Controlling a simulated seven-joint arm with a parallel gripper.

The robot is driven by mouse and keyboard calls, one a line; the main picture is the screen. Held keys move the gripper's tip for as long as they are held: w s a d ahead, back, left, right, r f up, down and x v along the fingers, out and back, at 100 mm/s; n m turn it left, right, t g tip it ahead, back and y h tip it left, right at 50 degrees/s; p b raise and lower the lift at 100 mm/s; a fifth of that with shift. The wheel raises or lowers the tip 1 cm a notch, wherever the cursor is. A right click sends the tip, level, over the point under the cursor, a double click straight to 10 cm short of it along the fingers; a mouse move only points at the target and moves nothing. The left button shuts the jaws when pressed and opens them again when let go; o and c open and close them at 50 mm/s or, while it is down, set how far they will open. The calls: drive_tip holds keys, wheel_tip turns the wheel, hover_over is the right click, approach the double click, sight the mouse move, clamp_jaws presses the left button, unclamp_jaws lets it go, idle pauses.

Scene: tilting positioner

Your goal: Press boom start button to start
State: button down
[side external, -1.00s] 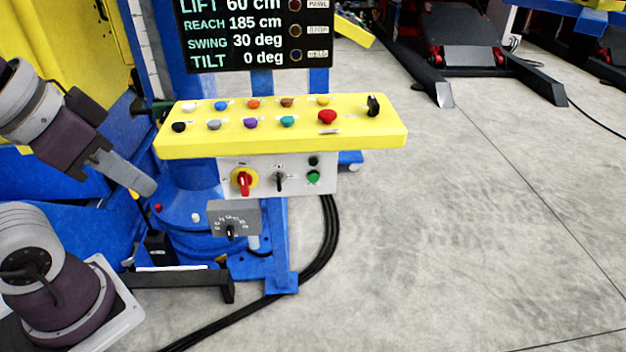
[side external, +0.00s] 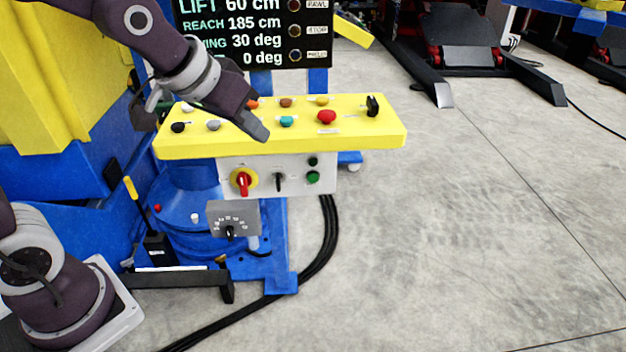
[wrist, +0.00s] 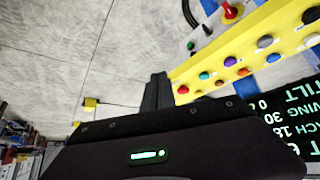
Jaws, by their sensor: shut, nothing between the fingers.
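A yellow console (side external: 360,135) carries two rows of colored buttons, with a red mushroom button (side external: 326,117) and a teal button (side external: 286,121) in the front row. The white panel below it has a green button (side external: 313,177), also in the wrist view (wrist: 191,46), and a smaller dark button (side external: 313,161) above. Labels are too small to read, so I cannot tell which is boom start. My gripper (side external: 257,132) is shut and empty, over the console's left half in the side view, hiding some buttons. Its fingers (wrist: 157,90) point past the console edge in the wrist view; no contact is clear.
A red rotary switch on a yellow plate (side external: 243,181) and a black selector (side external: 279,181) sit left of the green button. A grey dial box (side external: 233,218) hangs below. A display (side external: 255,40) stands behind the console.

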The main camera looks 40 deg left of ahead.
sight(313, 178)
drive_tip(key=w+f+n+t, duration=0.2)
drive_tip(key=w+f+t, duration=0.1)
drive_tip(key=w+f, duration=1.7)
drive_tip(key=a+f+n+t, duration=0.1)
drive_tip(key=a+f+t, duration=0.1)
drive_tip(key=f, duration=0.6)
drive_tip(key=a+f+n+t, duration=0.2)
drive_tip(key=a+f, duration=0.1)
drive_tip(key=f, duration=0.5)
drive_tip(key=shift+w+y, duration=0.3)
drive_tip(key=shift+y, duration=0.1)
drive_tip(key=w+a, duration=0.6)
drive_tip(key=shift+a, duration=0.15)
drive_tip(key=shift+w, duration=0.1)
drive_tip(key=shift+w+a, duration=0.25)
drive_tip(key=shift+w, duration=0.05)
